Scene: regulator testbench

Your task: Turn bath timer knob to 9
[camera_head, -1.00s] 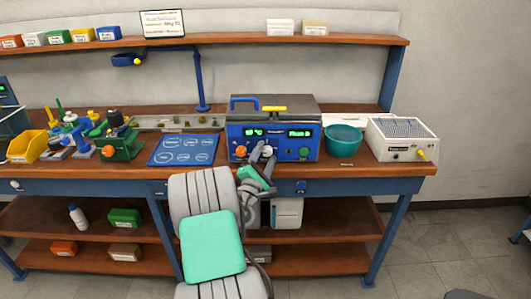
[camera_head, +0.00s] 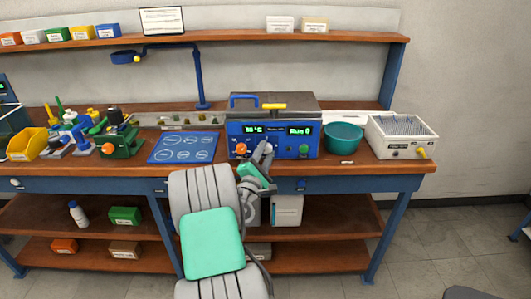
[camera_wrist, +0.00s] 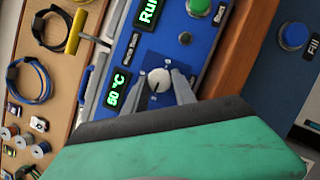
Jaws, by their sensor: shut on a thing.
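The blue bath unit (camera_head: 272,128) stands on the bench, with green displays on its front. The left display looks like a 50 °C reading in the wrist view (camera_wrist: 117,89). The right display starts with "Ru"; its number is too small to read surely. The timer knob, a round white-grey knob (camera_wrist: 158,79), sits on the blue panel between the displays. My gripper (camera_wrist: 160,82) has its two grey fingers on either side of this knob, shut on it. In the head view my gripper (camera_head: 262,152) covers the knob. The dial marks are mostly hidden or too small to read.
An orange knob (camera_head: 241,149) lies left of my gripper and a green Start button (camera_head: 304,149) right of it. A teal bowl (camera_head: 343,137) and a white device (camera_head: 402,138) stand to the right. A blue mat (camera_head: 184,148) lies left.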

